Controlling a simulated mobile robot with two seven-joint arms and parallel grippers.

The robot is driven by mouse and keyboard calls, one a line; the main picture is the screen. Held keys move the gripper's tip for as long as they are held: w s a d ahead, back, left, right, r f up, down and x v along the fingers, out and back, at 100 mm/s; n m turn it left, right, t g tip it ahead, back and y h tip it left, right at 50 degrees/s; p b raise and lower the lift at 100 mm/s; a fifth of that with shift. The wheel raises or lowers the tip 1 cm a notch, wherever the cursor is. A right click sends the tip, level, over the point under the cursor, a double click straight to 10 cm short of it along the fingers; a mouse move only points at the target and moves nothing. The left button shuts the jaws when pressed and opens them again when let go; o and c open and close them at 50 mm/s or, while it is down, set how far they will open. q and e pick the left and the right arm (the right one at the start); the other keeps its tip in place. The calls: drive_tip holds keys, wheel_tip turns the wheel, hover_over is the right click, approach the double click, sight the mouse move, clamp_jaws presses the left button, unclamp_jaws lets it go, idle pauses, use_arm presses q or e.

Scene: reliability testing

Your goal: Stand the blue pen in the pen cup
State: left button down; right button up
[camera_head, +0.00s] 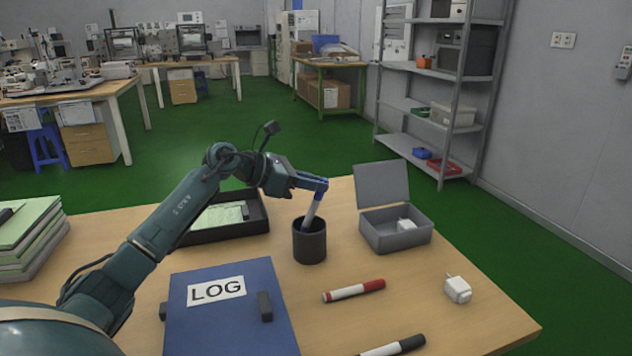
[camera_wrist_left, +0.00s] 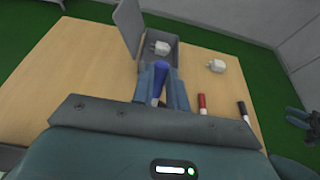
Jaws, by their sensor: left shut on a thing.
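The blue pen (camera_head: 313,208) is in my left gripper (camera_head: 318,184), which is shut on its upper end. In the head view the pen tilts slightly, and its lower end reaches the mouth of the black pen cup (camera_head: 310,243). The cup's rim hides the pen's tip. The cup stands upright on the table. In the left wrist view the blue pen (camera_wrist_left: 160,80) shows between the fingers (camera_wrist_left: 163,86); the cup cannot be made out there.
A grey open-lidded box (camera_head: 396,236) stands right of the cup, a black tray (camera_head: 225,224) left. A blue LOG binder (camera_head: 230,318), a red marker (camera_head: 354,290), a black marker (camera_head: 395,347) and a white plug (camera_head: 458,289) lie nearer. Stacked books (camera_head: 30,245) sit far left.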

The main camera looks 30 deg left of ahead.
use_arm(q)
drive_tip(key=shift+s+f, duration=0.1)
drive_tip(key=shift+f, duration=0.15)
use_arm(e)
drive_tip(key=shift+w+a+f, duration=0.15)
drive_tip(key=shift+w+f, duration=0.1)
use_arm(q)
drive_tip(key=c, duration=1.3)
unclamp_jaws()
drive_tip(key=shift+s+a, duration=0.1)
drive_tip(key=shift+a, duration=0.1)
drive_tip(key=b+v, duration=0.1)
drive_tip(key=v, duration=1.2)
drive_tip(key=shift+d+r+b, duration=0.1)
drive_tip(key=shift+b, duration=0.2)
use_arm(e)
drive_tip(key=shift+w+a+f+n, duration=0.2)
drive_tip(key=shift+a+f+n, duration=0.15)
drive_tip(key=shift+f, duration=0.4)
